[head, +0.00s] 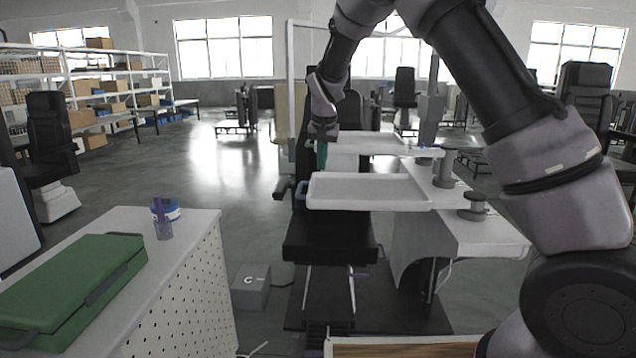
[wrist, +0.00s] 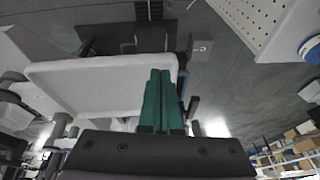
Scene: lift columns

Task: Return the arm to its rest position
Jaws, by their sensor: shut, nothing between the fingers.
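My arm arches from the lower right over the workstation in the head view. My gripper (head: 322,156), with green fingers, hangs at its end near the back left of the white tray (head: 368,190). In the wrist view the green fingers of my gripper (wrist: 161,78) are together with nothing between them. They overlap the view of the white tray's edge (wrist: 90,72). I cannot tell from the pictures how far above the tray they are.
A black seat (head: 330,238) stands below the tray. Grey spools (head: 474,206) stand on the white bench to the right.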

